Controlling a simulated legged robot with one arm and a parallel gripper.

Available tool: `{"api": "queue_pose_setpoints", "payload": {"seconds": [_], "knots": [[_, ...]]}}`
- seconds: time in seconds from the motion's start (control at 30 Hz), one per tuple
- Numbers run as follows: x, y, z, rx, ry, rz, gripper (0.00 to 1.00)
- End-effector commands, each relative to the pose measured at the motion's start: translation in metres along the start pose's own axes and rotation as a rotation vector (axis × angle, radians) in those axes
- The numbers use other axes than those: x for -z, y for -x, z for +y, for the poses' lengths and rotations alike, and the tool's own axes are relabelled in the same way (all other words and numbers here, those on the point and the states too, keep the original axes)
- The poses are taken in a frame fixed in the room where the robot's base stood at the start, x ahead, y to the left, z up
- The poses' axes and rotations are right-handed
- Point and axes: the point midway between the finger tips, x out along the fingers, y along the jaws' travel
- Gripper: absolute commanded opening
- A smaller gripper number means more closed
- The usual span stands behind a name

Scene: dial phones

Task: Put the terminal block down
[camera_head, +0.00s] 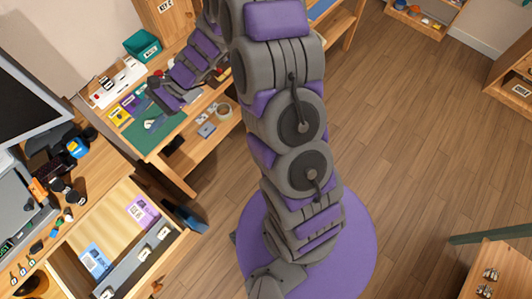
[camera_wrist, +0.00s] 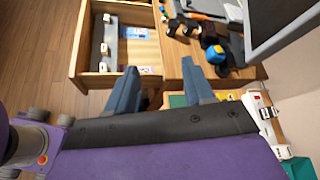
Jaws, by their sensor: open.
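My gripper (camera_wrist: 163,85) shows in the wrist view as two blue-grey fingers set wide apart, with nothing visible between them. In the head view my gripper (camera_head: 168,97) is over the workbench (camera_head: 152,148), beside the green mat (camera_head: 138,136). I cannot pick out the terminal block for certain in either view. Small parts lie on and around the mat, partly hidden by my arm and too small to name.
A teal bin (camera_head: 142,46) and a white strip (camera_head: 118,84) stand at the bench's back. An open drawer (camera_head: 128,225) holds blue and purple cards. A monitor (camera_head: 32,75) stands at the left. The wooden floor at the right is mostly clear.

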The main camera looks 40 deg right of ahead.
Motion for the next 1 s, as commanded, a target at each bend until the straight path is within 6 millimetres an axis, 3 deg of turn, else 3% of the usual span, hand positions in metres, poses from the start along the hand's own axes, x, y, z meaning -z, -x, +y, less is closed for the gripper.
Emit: {"api": "queue_pose_setpoints", "payload": {"seconds": [0.03, 0.2, 0.43, 0.7, 1.0], "knots": [[-0.02, 0.005, 0.007, -0.041, 0.059, 0.009, 0.52], [-0.07, 0.021, 0.044, -0.191, 0.231, 0.045, 0.52], [-0.118, 0.051, 0.102, -0.396, 0.445, 0.118, 0.52], [-0.152, 0.097, 0.173, -0.64, 0.657, 0.237, 0.52], [-0.168, 0.159, 0.244, -0.895, 0.829, 0.401, 0.52]]}}
